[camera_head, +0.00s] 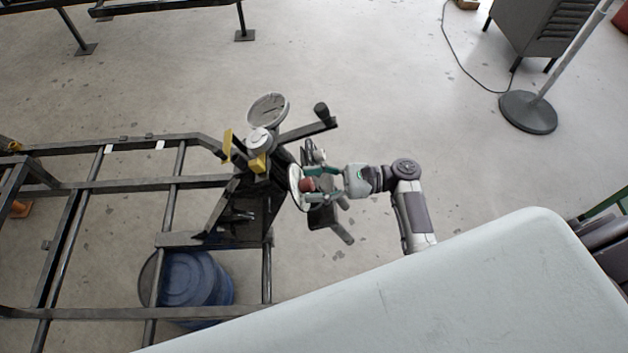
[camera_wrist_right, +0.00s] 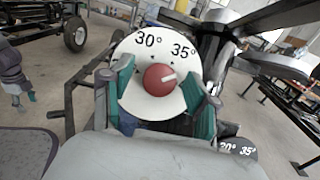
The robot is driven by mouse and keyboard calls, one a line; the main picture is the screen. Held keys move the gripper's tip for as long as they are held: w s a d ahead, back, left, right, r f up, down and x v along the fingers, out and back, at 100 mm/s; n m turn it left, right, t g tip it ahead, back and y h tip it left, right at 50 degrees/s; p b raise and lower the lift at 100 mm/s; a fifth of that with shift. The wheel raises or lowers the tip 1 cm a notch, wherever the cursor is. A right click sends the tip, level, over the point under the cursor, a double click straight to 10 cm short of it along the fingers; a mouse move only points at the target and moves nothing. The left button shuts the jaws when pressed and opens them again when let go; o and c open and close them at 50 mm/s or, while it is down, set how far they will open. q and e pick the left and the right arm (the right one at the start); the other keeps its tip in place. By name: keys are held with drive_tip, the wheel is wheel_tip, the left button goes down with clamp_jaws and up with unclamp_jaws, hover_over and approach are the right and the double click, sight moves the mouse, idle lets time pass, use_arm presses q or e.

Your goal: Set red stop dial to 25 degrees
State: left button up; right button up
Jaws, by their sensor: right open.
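The red dial (camera_head: 308,184) is small in the head view, on the right side of the dark mechanism. My right gripper (camera_head: 309,184) is at the dial, its teal fingers apart on either side of the knob. In the right wrist view the fingers (camera_wrist_right: 160,84) flank the knob with visible gaps.
The dark mechanism has a round gauge (camera_head: 268,110), yellow parts (camera_head: 228,143) and a black-knobbed lever (camera_head: 321,110) above the dial. A metal frame (camera_head: 110,186) extends left, over a blue barrel (camera_head: 190,281). Open floor (camera_head: 430,110) lies to the right.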

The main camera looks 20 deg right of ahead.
clamp_jaws()
idle(0.3)
